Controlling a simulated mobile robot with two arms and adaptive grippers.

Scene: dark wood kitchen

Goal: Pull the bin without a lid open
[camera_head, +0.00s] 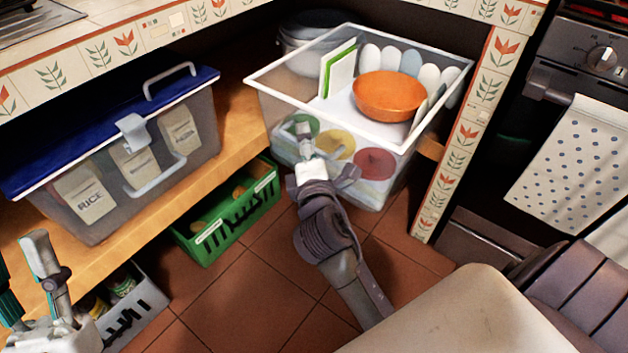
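The bin without a lid (398,131) is a clear plastic box with a white rim, right of centre. Its front part sticks out past the shelf edge, over the floor. It holds an orange bowl (389,95), a green-edged board and several upright pale plates; coloured round things show through its front wall. My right gripper (308,150) is at the bin's front wall, near its left corner. Its fingers overlap the wall, and I cannot tell whether they grip anything. My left gripper (29,275) is at the lower left, its fingers apart and empty, away from the bin.
A blue-lidded bin (206,125) with bags stands on the wooden shelf (244,108) to the left. A green crate (257,217) and a grey crate (146,302) sit below. A tiled post (461,140) and oven are right. Tiled floor (230,300) is partly clear.

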